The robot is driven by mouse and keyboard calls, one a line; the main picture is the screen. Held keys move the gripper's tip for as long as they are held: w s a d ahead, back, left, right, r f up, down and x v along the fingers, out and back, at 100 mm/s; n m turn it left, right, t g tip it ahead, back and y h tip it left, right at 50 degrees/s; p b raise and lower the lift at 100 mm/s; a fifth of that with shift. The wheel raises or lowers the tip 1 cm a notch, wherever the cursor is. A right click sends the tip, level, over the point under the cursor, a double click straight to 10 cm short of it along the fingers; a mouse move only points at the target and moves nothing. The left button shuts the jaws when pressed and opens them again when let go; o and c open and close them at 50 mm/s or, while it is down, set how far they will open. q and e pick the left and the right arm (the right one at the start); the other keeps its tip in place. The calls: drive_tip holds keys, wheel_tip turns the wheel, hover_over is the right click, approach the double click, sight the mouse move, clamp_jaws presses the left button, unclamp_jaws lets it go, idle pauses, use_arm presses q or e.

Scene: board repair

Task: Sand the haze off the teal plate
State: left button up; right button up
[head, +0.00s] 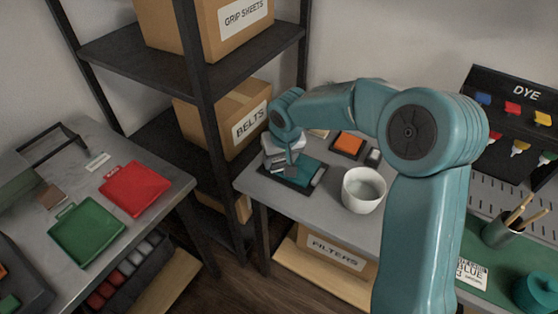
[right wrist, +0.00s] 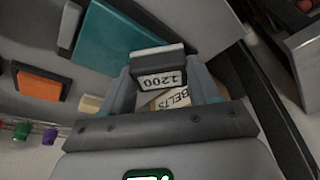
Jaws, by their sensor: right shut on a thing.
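The teal plate (head: 311,169) lies flat on a dark base on the grey bench, and it fills the upper part of the right wrist view (right wrist: 120,42). My right gripper (head: 289,165) is over the plate's left part. It is shut on a dark grey sanding block (right wrist: 158,62) with a white label reading 1200. The block is at the plate's edge in the wrist view; I cannot tell whether it touches the surface. The gripper and block cover part of the plate. Haze is too small to make out. My left gripper is not in view.
An orange plate (head: 348,144) on a dark base and a white bowl (head: 363,191) stand right of the teal plate. A shelf with a BELTS box (head: 245,118) rises behind on the left. Red (head: 135,188) and green (head: 87,232) trays lie on the left table.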

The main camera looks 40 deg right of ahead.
drive_tip(key=shift+r+p, duration=2)
drive_tip(key=shift+r, duration=1)
